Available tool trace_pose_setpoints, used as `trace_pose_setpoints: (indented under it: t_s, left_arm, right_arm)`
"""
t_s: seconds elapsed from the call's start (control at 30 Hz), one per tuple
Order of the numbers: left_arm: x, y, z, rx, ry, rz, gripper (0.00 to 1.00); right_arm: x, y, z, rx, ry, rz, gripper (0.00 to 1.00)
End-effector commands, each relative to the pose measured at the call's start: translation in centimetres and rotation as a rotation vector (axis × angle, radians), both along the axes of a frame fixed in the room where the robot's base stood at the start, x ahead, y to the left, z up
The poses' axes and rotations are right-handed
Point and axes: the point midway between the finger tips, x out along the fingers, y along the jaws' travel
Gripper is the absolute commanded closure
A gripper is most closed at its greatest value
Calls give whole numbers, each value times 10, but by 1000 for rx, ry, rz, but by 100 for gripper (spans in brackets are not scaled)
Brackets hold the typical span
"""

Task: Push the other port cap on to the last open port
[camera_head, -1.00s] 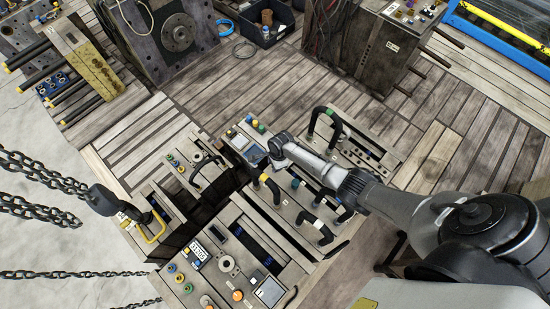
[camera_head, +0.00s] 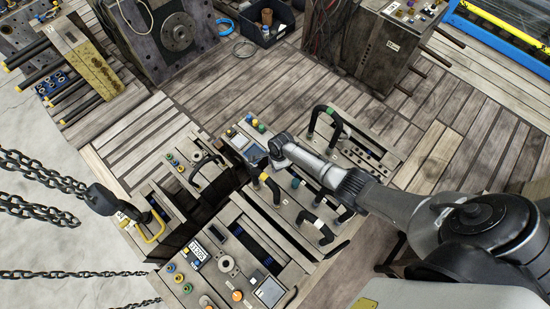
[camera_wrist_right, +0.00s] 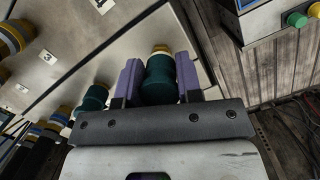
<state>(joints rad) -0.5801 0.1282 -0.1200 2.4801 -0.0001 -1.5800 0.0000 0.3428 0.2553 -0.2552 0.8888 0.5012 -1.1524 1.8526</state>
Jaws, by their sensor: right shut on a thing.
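In the right wrist view, my right gripper (camera_wrist_right: 159,70) has its two purple-padded fingers closed on a dark green port cap (camera_wrist_right: 160,82). The cap lines up with a port (camera_wrist_right: 161,48) whose yellowish ring shows just beyond it. How far the cap is on the port cannot be told. Another dark green cap (camera_wrist_right: 94,98) sits to the left along the same grey plate (camera_wrist_right: 100,40). My left gripper is not in view.
More ringed fittings (camera_wrist_right: 12,38) stand at the left of the wrist view. In the head view, black curved handles (camera_head: 327,118) rise near my arm, and a hook block (camera_head: 103,199) hangs at left.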

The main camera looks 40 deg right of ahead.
Motion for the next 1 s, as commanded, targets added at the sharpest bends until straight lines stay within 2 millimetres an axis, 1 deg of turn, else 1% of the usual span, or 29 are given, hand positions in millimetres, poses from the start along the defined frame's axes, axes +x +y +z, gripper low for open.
trace_pose_setpoints:
  t_s: [0.53, 1.0]
  left_arm:
    - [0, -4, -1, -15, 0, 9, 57]
    - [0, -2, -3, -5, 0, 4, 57]
  right_arm:
    - [0, 0, -2, 0, 0, 0, 97]
    - [0, 1, -7, 1, 1, 0, 97]
